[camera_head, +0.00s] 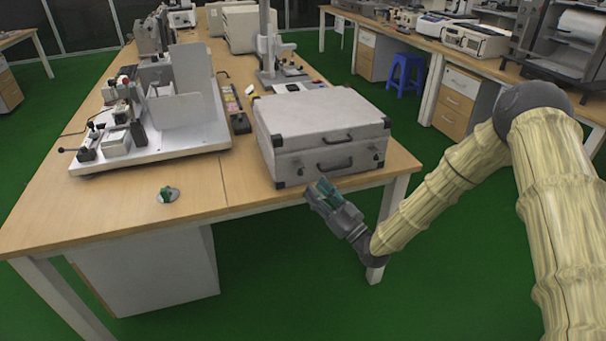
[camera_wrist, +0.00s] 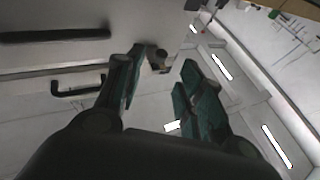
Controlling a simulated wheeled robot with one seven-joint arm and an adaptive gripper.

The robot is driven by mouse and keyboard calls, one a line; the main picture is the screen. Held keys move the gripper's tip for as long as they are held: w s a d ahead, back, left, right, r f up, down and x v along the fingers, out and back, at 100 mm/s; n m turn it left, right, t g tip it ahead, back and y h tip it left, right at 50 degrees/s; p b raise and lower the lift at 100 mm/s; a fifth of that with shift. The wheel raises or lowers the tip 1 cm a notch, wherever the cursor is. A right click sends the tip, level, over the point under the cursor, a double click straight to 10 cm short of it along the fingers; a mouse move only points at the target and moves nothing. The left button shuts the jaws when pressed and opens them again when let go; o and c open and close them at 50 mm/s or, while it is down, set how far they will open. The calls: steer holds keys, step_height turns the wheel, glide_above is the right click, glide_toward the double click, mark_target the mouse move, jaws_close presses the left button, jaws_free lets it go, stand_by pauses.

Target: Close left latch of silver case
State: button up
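The silver case (camera_head: 315,115) lies flat near the front right corner of the wooden table, its lid down. Its front has a dark handle (camera_head: 335,166) and a right latch (camera_head: 376,156). My gripper (camera_head: 322,186) is just in front of the case, low near the left half of its front. In the wrist view my gripper (camera_wrist: 164,66) is open, its two teal fingers apart. A small dark latch (camera_wrist: 157,61) shows between and beyond the fingertips, closest to the left finger. I cannot tell whether a finger touches it. The case handle (camera_wrist: 80,88) is to the left in that view.
A white machine base (camera_head: 180,140) with equipment stands on the table left of the case. A stand (camera_head: 280,75) is behind the case. Front-middle table space is clear.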

mark_target(302, 174)
steer(key=x, duration=0.6)
steer(key=shift+w+a+p, duration=0.25)
steer(key=shift+p, duration=0.05)
steer(key=shift+r, duration=0.15)
steer(key=c, duration=0.7)
